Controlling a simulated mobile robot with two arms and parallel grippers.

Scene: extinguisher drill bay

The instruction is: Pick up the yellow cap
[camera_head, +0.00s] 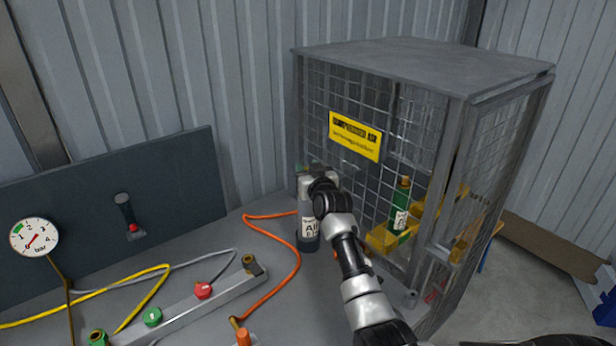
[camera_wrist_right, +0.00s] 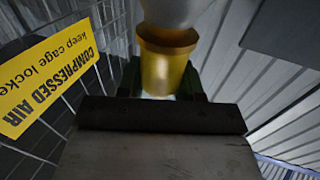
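The yellow cap (camera_wrist_right: 165,68) is a gold-yellow cylinder in the right wrist view, below a pale rounded body. My right gripper (camera_wrist_right: 163,84) has one dark finger on each side of it; I cannot tell whether they press on it. In the head view my right gripper (camera_head: 318,182) is at the top of a grey bottle (camera_head: 309,232) labelled AIR, which stands upright on the bench beside the cage. The cap is hidden there by the gripper and wrist. My left gripper is not in view.
A mesh cage (camera_head: 425,75) with a yellow sign (camera_head: 355,136) stands close to the right of the bottle. A green bottle (camera_head: 400,206) is inside it. An orange hose (camera_head: 297,262), a metal manifold bar (camera_head: 190,312) and a pressure gauge (camera_head: 34,238) are to the left.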

